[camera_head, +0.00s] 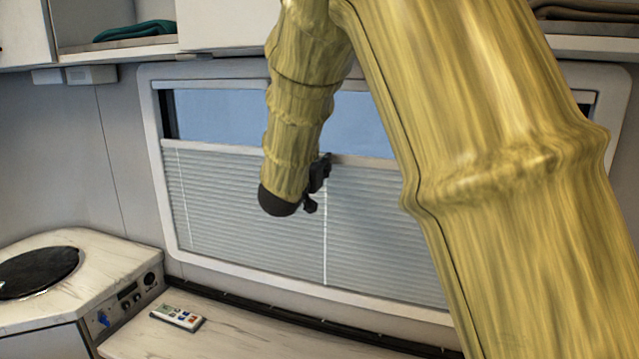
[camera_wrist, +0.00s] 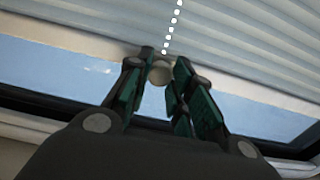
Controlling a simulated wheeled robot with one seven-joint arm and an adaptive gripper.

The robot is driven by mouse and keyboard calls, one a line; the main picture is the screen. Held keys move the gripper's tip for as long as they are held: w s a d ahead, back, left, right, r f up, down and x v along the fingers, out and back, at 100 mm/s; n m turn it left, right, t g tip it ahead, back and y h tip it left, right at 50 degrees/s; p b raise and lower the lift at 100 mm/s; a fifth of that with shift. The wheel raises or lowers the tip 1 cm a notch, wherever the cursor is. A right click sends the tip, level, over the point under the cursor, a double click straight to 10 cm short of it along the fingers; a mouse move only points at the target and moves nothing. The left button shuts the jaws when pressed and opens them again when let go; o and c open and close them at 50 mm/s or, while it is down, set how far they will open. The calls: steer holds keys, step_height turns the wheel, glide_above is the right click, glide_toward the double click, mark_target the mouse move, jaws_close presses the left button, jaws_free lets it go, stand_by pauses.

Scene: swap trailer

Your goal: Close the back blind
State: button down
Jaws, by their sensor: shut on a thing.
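The back blind (camera_head: 220,200) is a pale pleated blind in the window. It covers the lower part, and a strip of glass (camera_head: 222,117) shows above its top rail (camera_head: 362,162). My gripper (camera_head: 322,170) is at this rail near the middle of the window, largely hidden behind my arm in the head view. In the wrist view my gripper's dark green fingers (camera_wrist: 168,88) are around a small round pale knob (camera_wrist: 160,72) at the rail. The pleats show in the wrist view (camera_wrist: 250,40) too.
A white window frame (camera_head: 152,130) surrounds the blind. Overhead cabinets (camera_head: 215,22) are above. A counter (camera_head: 150,335) with a small remote (camera_head: 178,317) and a raised unit with a black round top (camera_head: 38,270) stand below left.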

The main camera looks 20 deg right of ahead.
step_height(320, 180, up, 17)
steer(key=p, duration=0.7)
steer(key=shift+f, duration=0.2)
steer(key=shift+r, duration=0.1)
steer(key=c, duration=1.4)
jaws_free()
steer(key=shift+o, duration=1)
steer(key=shift+a, duration=0.1)
steer(key=v, duration=0.7)
steer(key=shift+s, duration=0.25)
